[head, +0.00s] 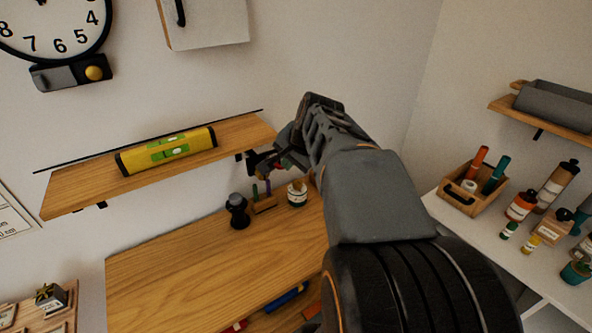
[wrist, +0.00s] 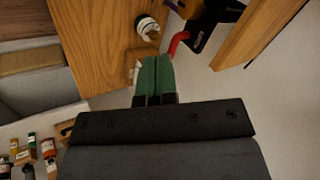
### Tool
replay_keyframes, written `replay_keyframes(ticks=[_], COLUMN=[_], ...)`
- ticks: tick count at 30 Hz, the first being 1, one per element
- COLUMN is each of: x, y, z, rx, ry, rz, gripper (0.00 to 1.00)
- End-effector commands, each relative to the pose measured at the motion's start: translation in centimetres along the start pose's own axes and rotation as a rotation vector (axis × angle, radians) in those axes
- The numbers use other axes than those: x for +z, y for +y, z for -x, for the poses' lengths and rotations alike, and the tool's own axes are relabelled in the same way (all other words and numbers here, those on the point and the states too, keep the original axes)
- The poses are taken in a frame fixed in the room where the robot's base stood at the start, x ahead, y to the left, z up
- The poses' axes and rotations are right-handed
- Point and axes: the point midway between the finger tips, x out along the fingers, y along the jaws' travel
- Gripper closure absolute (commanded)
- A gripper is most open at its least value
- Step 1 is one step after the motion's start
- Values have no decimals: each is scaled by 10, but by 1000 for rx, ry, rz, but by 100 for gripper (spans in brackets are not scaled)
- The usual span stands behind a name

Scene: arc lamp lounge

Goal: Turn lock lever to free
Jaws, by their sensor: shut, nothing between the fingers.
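A red lever (wrist: 179,42) sticks out from a black device (wrist: 208,32) with small white lettering at the top of the wrist view; it looks like the lock lever. In the head view the black device (head: 262,161) is partly hidden behind my arm, below the right end of the wall shelf. My gripper (wrist: 157,60) has its green fingers closed together with nothing between them. Its tips are just left of and below the lever's free end in the wrist view. I cannot tell whether they touch it. In the head view my arm hides the fingers.
A wall shelf (head: 75,190) bears a yellow spirit level (head: 168,150). Below, a wooden bench (head: 190,262) holds a black knobbed object (head: 237,211), a small tool block (head: 264,204) and a white-labelled jar (head: 297,194). Bottles and a wooden caddy (head: 470,193) stand at right.

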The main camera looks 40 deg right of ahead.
Motion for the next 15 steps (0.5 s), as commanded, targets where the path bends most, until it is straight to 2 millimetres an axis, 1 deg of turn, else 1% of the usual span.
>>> replay_keyframes(ticks=[1, 3, 6, 10, 15], x=[-24, -49, -73, -86, -87], y=[8, 14, 20, 23, 23], z=[-7, -7, -6, -4, -2], rx=[-14, -37, -63, -78, -80], ry=[17, 34, 49, 57, 57], rz=[-114, -239, -360, -425, -430], gripper=[100, 100, 100, 100, 100])
